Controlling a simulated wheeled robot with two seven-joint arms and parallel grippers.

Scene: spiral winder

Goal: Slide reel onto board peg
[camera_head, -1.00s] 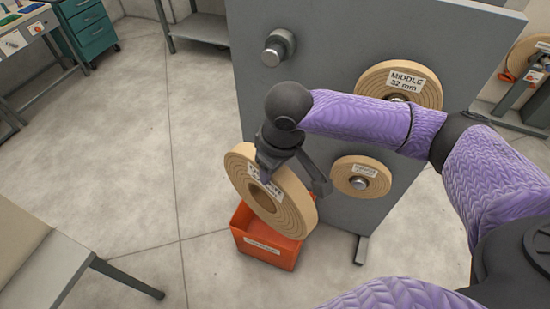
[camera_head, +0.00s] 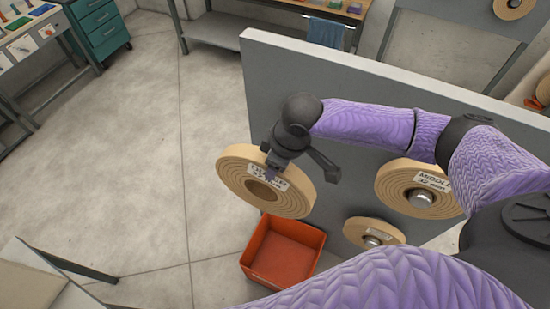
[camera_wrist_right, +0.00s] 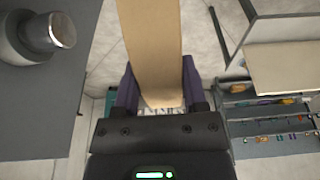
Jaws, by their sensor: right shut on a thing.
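A thick tan reel (camera_head: 232,178) with a white label hangs from my right gripper (camera_head: 270,170), left of the grey board (camera_head: 350,95). In the right wrist view the reel (camera_wrist_right: 152,40) is seen edge-on between the two fingers of the gripper (camera_wrist_right: 158,82), which is shut on its rim. The reel's centre hole is open and empty. A bare metal peg (camera_wrist_right: 50,32) sticks out of the board at the upper left of the wrist view, apart from the reel. In the head view that peg is hidden, apparently behind my wrist. My left gripper is not in view.
The board carries a reel labelled MIDDLE (camera_head: 395,185) and a smaller reel (camera_head: 360,232) below it, each on a peg. An empty orange bin (camera_head: 285,262) stands on the floor under the held reel.

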